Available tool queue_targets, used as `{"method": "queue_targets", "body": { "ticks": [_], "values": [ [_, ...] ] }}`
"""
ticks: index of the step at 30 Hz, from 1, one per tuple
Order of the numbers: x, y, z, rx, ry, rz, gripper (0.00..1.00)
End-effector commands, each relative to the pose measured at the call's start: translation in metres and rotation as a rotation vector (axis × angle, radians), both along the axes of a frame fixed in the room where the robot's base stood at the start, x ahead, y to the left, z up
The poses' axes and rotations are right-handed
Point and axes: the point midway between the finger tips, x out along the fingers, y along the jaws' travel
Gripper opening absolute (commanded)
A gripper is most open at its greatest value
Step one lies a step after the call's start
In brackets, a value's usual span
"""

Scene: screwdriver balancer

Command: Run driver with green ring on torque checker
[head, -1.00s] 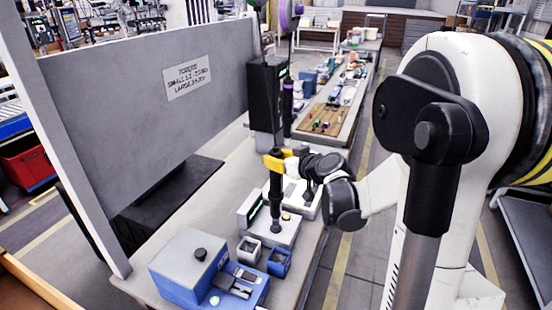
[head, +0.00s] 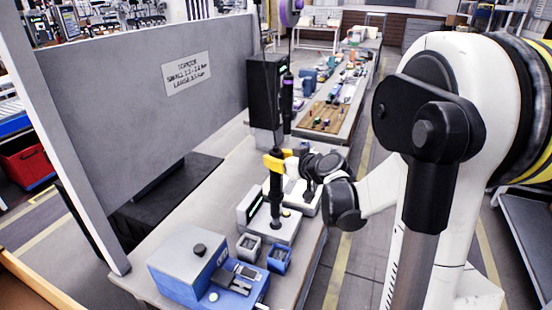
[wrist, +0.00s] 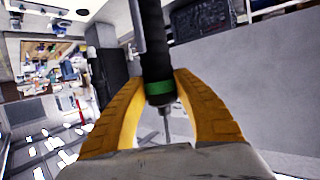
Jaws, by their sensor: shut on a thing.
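My gripper (head: 278,160) has yellow fingers shut around a black driver (head: 276,190), which stands upright in the head view. In the wrist view the driver's green ring (wrist: 160,90) shows between the yellow fingers (wrist: 160,78), with a thin metal bit below it. The driver's lower end is over the torque checker (head: 285,234), a light grey box with a small green display on the table. I cannot tell whether the bit touches the checker.
A blue and grey box (head: 188,262) and two small bins, one grey (head: 248,247) and one blue (head: 279,258), stand in front of the checker. A grey panel with a torque note (head: 186,73) borders the left.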

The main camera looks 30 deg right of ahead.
Motion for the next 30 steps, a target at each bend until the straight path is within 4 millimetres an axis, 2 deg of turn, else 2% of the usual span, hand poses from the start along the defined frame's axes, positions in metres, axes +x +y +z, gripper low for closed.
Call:
{"method": "queue_targets", "body": {
  "ticks": [30],
  "values": [
    [-0.0002,0.0002,-0.0059,0.000,0.001,0.000,0.00]
  ]
}}
